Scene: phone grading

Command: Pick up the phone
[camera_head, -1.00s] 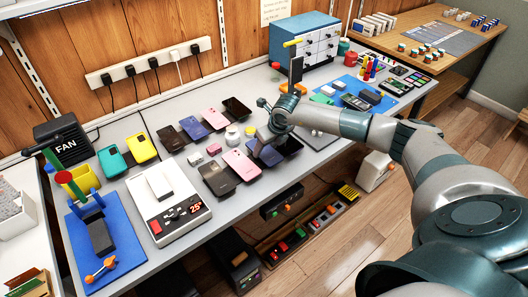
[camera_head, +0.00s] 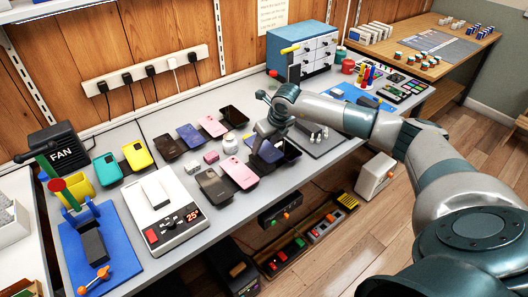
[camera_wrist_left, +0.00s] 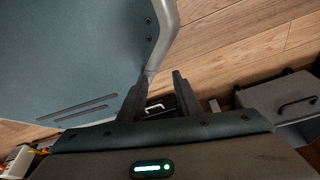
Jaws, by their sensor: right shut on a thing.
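My right gripper (camera_head: 259,144) is low over the front row of phones. It is shut on a dark blue phone (camera_head: 269,153), partly hidden by its fingers. I cannot tell whether the phone is clear of its stand. A pink phone (camera_head: 239,172) and a brown phone (camera_head: 213,186) lie to its left, and a black phone or holder (camera_head: 290,148) is just to its right. My left gripper (camera_wrist_left: 159,92) shows only in the left wrist view, with its fingers apart and nothing between them, above the floor.
A white scale (camera_head: 167,226) and blue mat (camera_head: 72,258) are at left. Small jars sit near the gripper.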

